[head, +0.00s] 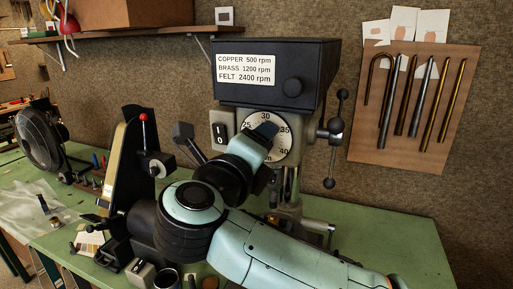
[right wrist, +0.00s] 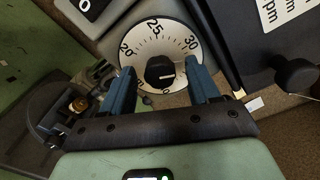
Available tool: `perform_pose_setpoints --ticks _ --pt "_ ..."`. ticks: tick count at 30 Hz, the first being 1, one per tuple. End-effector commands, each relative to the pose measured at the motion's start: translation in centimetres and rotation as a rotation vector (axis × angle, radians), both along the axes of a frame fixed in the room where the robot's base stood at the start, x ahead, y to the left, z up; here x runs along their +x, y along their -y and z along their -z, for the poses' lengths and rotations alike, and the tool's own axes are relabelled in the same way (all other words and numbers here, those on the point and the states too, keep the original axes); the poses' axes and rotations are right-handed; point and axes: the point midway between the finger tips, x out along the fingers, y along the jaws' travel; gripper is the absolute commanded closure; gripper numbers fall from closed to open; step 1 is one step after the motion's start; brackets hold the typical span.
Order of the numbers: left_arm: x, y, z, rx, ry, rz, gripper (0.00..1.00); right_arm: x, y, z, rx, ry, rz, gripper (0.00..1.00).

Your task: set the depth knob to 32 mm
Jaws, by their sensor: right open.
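The depth dial is a white disc with black numbers on the drill press, seen in the head view (head: 286,140) and the right wrist view (right wrist: 136,36). Its black depth knob (right wrist: 160,72) shows in the right wrist view, with a white pointer line aimed right, past the 30. The exact reading is unclear because a finger covers that side of the scale. My right gripper (right wrist: 163,71) is open, its blue fingers on either side of the knob with gaps visible. In the head view the right gripper (head: 264,131) hides the knob. My left gripper is not in view.
The green bench (head: 400,225) is clear at right.

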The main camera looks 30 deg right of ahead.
Motion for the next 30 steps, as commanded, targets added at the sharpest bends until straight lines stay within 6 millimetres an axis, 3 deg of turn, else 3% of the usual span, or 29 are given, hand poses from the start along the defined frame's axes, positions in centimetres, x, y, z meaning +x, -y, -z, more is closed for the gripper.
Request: perform_pose_setpoints --ticks 7,18,30 --pt "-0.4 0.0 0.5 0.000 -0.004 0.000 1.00 -1.6 -2.1 0.0 0.000 -0.001 -0.006 0.39" --pt "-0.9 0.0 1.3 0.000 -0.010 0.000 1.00 -7.2 -8.5 -0.3 0.000 0.000 -0.007 0.39" --pt "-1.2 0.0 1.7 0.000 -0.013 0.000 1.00 -8.8 -10.1 -0.4 0.000 0.000 0.001 0.39"
